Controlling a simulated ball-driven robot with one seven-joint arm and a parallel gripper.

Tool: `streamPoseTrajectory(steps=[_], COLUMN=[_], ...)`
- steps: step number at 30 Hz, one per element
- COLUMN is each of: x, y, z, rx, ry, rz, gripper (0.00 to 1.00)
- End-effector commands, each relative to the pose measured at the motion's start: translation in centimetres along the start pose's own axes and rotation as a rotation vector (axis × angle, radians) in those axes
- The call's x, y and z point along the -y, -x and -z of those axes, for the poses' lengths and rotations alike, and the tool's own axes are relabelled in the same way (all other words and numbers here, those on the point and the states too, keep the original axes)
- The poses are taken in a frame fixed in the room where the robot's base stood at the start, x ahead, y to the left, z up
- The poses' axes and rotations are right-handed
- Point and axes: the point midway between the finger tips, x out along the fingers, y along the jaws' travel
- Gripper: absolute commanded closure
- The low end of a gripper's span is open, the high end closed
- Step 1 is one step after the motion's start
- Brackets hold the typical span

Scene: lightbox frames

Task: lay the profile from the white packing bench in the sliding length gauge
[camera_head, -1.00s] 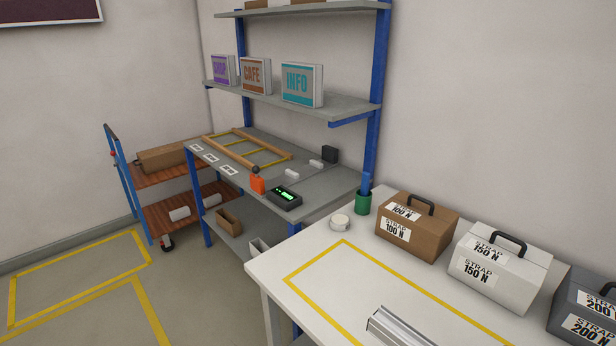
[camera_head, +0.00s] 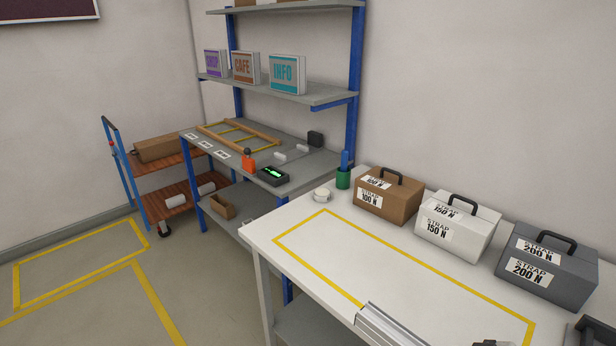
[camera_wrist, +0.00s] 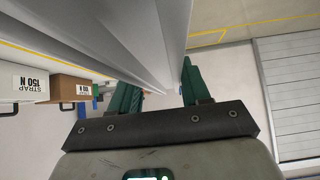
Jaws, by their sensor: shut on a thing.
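The profile is a long silver-grey bar with lengthwise ribs. In the head view one end of the profile (camera_head: 392,328) shows at the bottom edge, in front of the white packing bench (camera_head: 345,240); the rest is cut off. In the wrist view the profile (camera_wrist: 110,35) runs large from the top between the green fingers of my gripper (camera_wrist: 158,85), which is shut on it. I cannot tell from the head view whether the profile touches the bench. A wooden frame with yellow bars (camera_head: 240,135) lies on the grey bench; I cannot tell if it is the length gauge.
Brown (camera_head: 385,200), white (camera_head: 455,232) and grey (camera_head: 545,275) strap cases stand along the bench's back. A trolley (camera_head: 170,200) is at left. Yellow-marked floor at left is clear.

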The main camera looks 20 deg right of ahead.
Motion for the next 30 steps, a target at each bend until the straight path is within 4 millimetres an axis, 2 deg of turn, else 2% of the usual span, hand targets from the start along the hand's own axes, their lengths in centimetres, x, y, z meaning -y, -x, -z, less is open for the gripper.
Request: streamPoseTrajectory(steps=[10,14,21,24,30], x=[1.9,3.2,6.7,7.6,9.2], y=[-4.3,-7.2,-15.8,-18.5,-22.6], z=[-0.6,-0.9,-1.9,-2.1,-2.5], rx=[0.003,0.003,0.006,0.003,0.001], ry=[-0.044,-0.075,-0.168,-0.202,-0.249], rz=[-0.047,-0.077,-0.172,-0.207,-0.258], gripper=[0.96,0.96,0.96,0.96,0.96])
